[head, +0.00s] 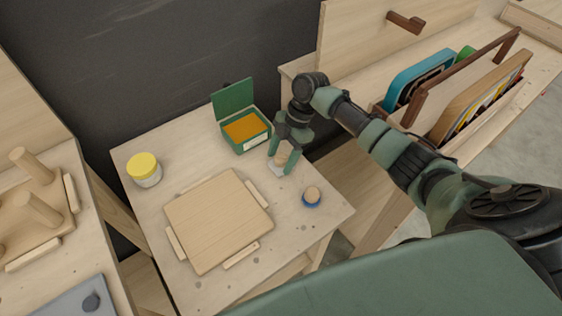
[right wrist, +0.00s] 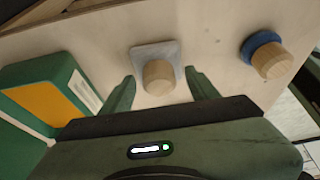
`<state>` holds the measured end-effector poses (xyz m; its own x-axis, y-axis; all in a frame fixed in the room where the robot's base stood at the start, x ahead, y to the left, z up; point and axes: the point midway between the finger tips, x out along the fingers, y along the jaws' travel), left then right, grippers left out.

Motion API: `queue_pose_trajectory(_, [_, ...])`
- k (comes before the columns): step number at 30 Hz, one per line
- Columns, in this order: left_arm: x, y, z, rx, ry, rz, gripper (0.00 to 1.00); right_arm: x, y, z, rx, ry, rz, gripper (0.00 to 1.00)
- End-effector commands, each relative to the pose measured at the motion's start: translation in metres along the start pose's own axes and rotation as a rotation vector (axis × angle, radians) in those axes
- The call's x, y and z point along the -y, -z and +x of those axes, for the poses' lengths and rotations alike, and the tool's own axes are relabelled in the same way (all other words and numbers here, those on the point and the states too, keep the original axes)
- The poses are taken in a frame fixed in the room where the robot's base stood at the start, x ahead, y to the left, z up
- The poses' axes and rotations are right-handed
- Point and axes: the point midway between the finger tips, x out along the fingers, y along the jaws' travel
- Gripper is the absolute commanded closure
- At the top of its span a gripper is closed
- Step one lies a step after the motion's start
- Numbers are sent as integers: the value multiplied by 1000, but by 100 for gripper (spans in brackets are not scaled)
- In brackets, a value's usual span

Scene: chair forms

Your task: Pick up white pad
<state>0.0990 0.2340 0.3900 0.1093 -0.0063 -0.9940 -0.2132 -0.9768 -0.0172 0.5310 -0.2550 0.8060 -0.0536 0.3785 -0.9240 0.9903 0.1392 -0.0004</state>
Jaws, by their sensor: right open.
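The white pad (right wrist: 142,52) is a small pale square with a round wooden knob (right wrist: 158,76) on top, lying on the wooden table. In the head view the pad (head: 275,168) is partly hidden by my right gripper (head: 284,163), which is above it pointing down. In the right wrist view, the open right gripper (right wrist: 160,88) has one finger on each side of the knob, with gaps showing. Whether the fingers touch it cannot be told. My left gripper is not in view.
A green box (head: 247,130) with an open lid and orange inside stands beside the gripper. A blue pad with a wooden knob (head: 311,197) sits to the right. A wooden board (head: 218,220) and a yellow-lidded jar (head: 144,170) are on the table (head: 190,285).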

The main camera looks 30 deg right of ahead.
Motion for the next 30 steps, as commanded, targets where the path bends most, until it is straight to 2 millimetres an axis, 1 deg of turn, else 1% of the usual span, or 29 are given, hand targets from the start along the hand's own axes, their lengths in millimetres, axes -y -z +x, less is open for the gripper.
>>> queue_pose_trajectory(1, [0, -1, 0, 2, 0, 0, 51, 0, 0, 0, 0, 0, 0, 48])
queue_pose_trajectory(2, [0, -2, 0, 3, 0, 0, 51, 0, 0, 0, 0, 0, 0, 57])
queue_pose_trajectory(3, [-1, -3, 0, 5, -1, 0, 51, 0, 0, 0, 0, 0, 0, 68])
queue_pose_trajectory(5, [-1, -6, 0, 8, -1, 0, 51, 0, 0, 0, 0, 0, 0, 84])
queue_pose_trajectory(14, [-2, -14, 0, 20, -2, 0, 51, 0, 1, -3, 0, -1, 0, 85])
queue_pose_trajectory(19, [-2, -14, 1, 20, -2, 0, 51, -1, 5, -15, 1, -3, 0, 85])
queue_pose_trajectory(23, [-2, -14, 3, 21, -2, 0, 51, -2, 14, -35, 0, -6, -3, 85])
queue_pose_trajectory(26, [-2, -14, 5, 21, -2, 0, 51, -1, 23, -58, 2, -6, -4, 85])
queue_pose_trajectory(30, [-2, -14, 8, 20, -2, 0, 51, -2, 38, -95, 1, -7, -4, 85])
